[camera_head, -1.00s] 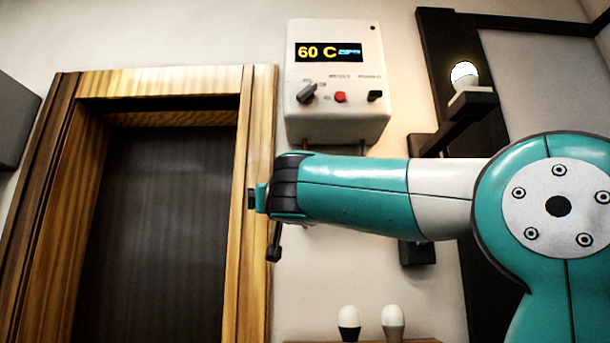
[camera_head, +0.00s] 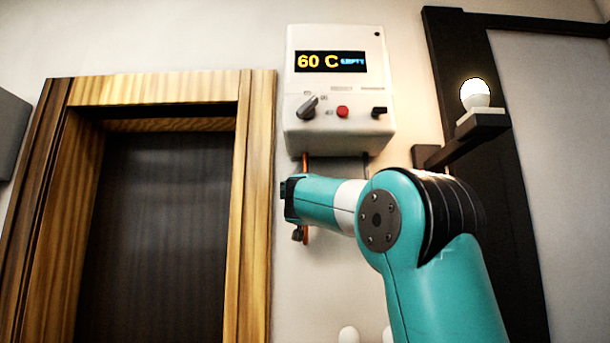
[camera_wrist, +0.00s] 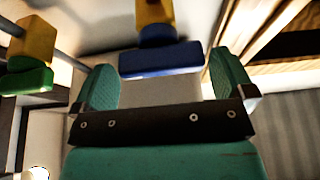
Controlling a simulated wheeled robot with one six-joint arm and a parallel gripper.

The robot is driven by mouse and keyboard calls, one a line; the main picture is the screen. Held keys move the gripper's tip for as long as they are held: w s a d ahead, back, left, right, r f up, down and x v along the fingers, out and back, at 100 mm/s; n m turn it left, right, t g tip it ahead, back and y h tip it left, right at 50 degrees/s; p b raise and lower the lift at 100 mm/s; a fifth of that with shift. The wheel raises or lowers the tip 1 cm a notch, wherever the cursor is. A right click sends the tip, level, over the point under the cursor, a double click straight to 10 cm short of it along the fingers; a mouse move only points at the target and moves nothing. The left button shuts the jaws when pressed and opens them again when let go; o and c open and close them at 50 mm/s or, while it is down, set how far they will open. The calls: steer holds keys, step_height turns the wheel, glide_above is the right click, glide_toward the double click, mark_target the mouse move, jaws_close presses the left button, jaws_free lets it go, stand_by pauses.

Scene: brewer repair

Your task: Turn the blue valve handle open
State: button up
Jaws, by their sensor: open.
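The blue valve handle (camera_wrist: 160,60) shows in the wrist view as a wide block below a yellow valve body (camera_wrist: 154,12). My gripper (camera_wrist: 165,80) is open, with one teal finger on each side of the picture. The blue handle lies just ahead of the fingertips and spans most of the gap between them. I cannot tell whether a finger touches it. In the head view my arm hides the valve and most of the gripper.
A green handle (camera_wrist: 26,82) on another yellow valve is left in the wrist view. The white boiler (camera_head: 335,85) reads 60 C and EMPTY, with pipes below. A wooden door frame (camera_head: 255,200) stands left; a lit bulb (camera_head: 474,94) sits on a dark bracket right.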

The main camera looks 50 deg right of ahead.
steer(key=shift+p+x, duration=0.4)
steer(key=shift+x, duration=0.65)
steer(key=c, duration=0.6)
steer(key=shift+c, duration=0.2)
